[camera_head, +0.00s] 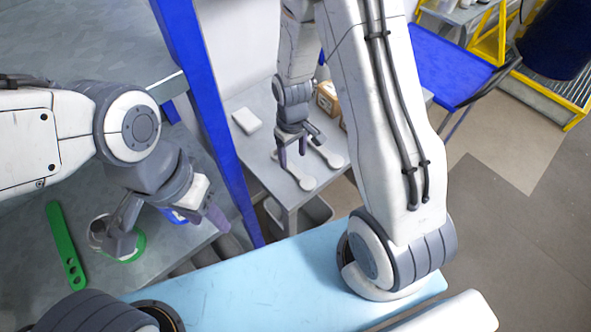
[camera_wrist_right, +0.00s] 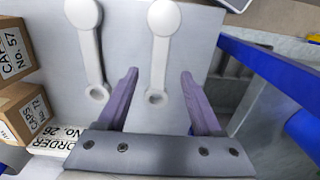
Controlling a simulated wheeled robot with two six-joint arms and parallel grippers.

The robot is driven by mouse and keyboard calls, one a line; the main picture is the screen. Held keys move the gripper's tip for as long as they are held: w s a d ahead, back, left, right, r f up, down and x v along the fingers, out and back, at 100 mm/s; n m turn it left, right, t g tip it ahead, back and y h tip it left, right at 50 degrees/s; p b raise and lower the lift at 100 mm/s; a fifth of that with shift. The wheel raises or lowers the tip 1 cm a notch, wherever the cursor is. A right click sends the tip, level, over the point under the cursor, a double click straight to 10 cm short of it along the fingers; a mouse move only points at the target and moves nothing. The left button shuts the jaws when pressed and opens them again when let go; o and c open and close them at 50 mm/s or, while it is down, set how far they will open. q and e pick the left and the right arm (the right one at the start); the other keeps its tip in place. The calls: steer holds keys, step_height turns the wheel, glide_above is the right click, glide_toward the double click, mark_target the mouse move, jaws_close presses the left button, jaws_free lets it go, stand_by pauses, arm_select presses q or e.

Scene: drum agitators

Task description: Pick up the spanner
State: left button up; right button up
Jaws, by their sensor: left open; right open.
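Two pale grey spanners lie on a grey table. One spanner (camera_head: 305,183) is on the left in the head view; the other spanner (camera_head: 333,158) lies to its right. My right gripper (camera_head: 292,152) is open, pointing down over the table near the left spanner. In the right wrist view, one spanner (camera_wrist_right: 161,55) appears between the open fingers of my gripper (camera_wrist_right: 160,80), with nothing held. The other spanner (camera_wrist_right: 92,55) is left of the fingers. The height above the table is unclear. My left gripper (camera_head: 168,228) is open over another bench at left.
Cardboard boxes (camera_wrist_right: 12,50) stand beside the spanners, with a white order item (camera_wrist_right: 75,140) near them. A blue post (camera_head: 205,110) rises between the benches. A green bar (camera_head: 62,245) and a green-rimmed round thing (camera_head: 137,247) lie near my left gripper.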

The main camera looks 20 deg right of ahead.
mark_target(295, 171)
steer(key=shift+s+d+f+p, duration=0.1)
steer(key=shift+s+f+p, duration=0.1)
steer(key=shift+f+p, duration=0.25)
steer(key=f, duration=0.2)
steer(key=f+p, duration=0.1)
steer(key=shift+s+d+f, duration=0.1)
steer(key=shift+s+f, duration=0.15)
steer(key=shift+s, duration=0.05)
steer(key=shift+f, duration=0.55)
steer(key=shift+w, duration=0.1)
jaws_close()
